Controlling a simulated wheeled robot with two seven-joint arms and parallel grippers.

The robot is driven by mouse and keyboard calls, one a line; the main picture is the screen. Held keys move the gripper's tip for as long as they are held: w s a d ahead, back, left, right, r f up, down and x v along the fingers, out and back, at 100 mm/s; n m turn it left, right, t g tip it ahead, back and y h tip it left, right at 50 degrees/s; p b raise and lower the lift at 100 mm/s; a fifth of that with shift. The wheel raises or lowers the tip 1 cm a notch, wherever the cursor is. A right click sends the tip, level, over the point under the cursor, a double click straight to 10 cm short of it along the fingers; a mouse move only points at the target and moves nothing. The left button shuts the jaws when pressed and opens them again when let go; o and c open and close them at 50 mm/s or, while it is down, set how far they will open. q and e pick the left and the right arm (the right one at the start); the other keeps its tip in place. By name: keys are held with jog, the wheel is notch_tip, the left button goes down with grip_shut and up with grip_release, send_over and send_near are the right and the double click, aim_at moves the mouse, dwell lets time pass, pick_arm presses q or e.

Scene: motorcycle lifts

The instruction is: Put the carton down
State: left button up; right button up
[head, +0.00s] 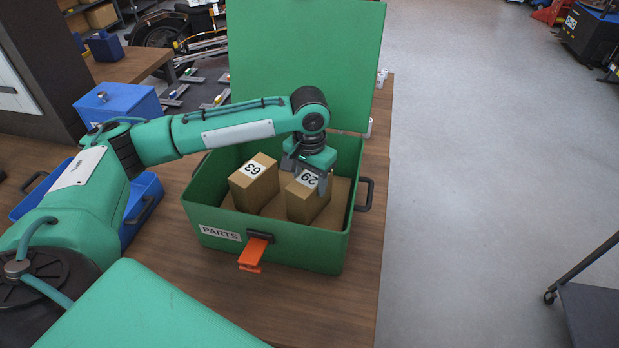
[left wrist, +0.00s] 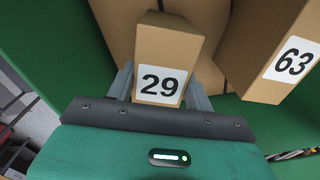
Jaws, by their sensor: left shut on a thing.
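The carton labelled 29 (head: 303,205) is inside the green parts box (head: 281,250), toward its right side. My left gripper (head: 308,183) reaches down into the box from above and is shut on this carton. In the left wrist view the carton (left wrist: 166,45) sits between the two fingers (left wrist: 160,85), its label facing me. I cannot tell whether its underside touches the box floor. A second carton labelled 63 (head: 252,188) stands to its left in the head view, and it also shows at the right of the left wrist view (left wrist: 268,50). My right gripper is not in view.
The green box's lid (head: 305,60) stands open at the back. An orange latch (head: 254,254) hangs at the front. The box stands on a wooden table (head: 345,300). A blue bin (head: 147,200) is at its left and a blue box (head: 118,102) behind that. Open floor lies right.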

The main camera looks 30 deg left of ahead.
pick_arm(q)
jog(key=o, duration=1.4)
notch_tip(320, 180, up, 12)
jog(key=b, duration=0.2)
jog(key=shift+r+b, duration=0.1)
jog(key=shift+b, duration=0.25)
